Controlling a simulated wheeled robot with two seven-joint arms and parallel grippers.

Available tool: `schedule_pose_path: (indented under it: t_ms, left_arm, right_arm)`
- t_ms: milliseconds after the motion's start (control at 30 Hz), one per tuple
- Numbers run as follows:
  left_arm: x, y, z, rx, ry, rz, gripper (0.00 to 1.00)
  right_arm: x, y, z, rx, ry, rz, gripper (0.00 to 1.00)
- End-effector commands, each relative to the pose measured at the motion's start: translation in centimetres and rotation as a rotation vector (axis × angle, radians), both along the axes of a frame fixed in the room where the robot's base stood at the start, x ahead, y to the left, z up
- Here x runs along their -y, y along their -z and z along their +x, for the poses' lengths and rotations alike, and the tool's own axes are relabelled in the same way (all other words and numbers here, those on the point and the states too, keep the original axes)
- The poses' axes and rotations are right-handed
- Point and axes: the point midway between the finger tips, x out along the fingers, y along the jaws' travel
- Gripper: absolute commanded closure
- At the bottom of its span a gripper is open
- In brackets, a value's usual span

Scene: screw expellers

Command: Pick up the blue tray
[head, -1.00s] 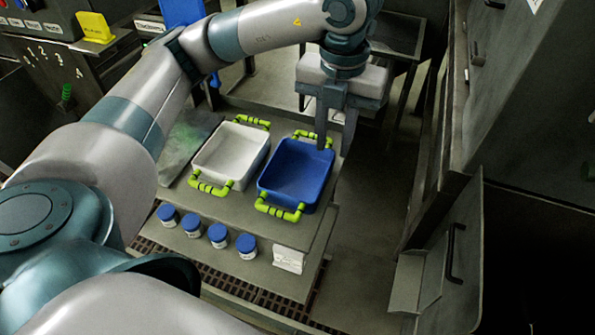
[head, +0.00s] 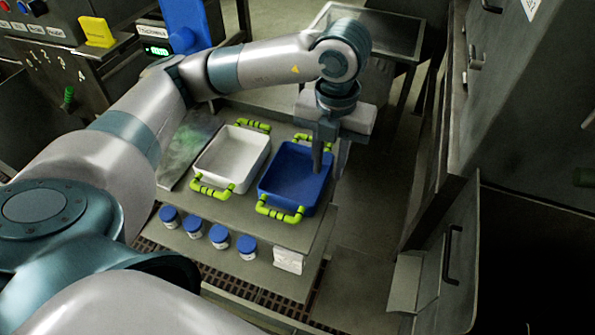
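The blue tray (head: 287,177) stands on the grey bench in the head view, with yellow-green handles at its near end (head: 280,209) and far end. It looks empty. My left gripper (head: 327,173) points down at the tray's right wall. Its fingers are apart, one over the inside of the tray and one toward the outer side. The gripper hides part of the far right corner and wall, and I cannot tell whether it touches the tray. My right gripper is out of view.
A white tray (head: 230,160) with similar handles stands just left of the blue one. Several blue-lidded jars (head: 219,237) line the bench's near edge. Cabinets with a door handle (head: 451,253) stand on the right. Open floor (head: 370,215) lies between bench and cabinets.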

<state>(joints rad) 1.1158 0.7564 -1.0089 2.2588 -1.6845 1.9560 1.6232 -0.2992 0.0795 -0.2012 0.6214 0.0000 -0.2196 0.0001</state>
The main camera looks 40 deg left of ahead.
Motion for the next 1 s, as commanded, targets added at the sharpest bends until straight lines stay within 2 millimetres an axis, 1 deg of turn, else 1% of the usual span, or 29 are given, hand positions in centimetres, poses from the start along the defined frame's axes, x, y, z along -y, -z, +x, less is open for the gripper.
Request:
schedule_pose_path:
  t_ms: [33,167,200,300,400,867,967,1000]
  left_arm:
    - [-0.2,0.2,-0.2,-0.002,-0.001,0.001,0.75]
    - [-0.4,1.7,-0.4,-0.004,-0.001,0.001,0.75]
    - [-0.4,2.3,-0.4,-0.005,-0.001,0.001,0.75]
    - [-0.4,3.4,-0.3,-0.003,-0.001,-0.001,0.75]
    - [-0.4,3.9,-0.3,-0.001,0.0,0.001,0.75]
    - [-0.4,4.0,-0.2,0.0,0.0,0.0,0.75]
    - [-0.4,4.0,-0.2,0.0,0.0,0.0,0.96]
    - [-0.4,4.0,-0.2,0.0,0.0,0.0,1.0]
  right_arm:
    - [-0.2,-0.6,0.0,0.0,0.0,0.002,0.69]
    - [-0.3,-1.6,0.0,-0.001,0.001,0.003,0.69]
    - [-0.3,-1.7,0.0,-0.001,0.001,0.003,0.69]
    - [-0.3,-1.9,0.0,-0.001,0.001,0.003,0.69]
    - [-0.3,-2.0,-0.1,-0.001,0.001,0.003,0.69]
    - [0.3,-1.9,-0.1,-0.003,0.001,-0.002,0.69]
    - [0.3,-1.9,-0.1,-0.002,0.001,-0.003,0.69]
    - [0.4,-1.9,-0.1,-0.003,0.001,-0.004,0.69]
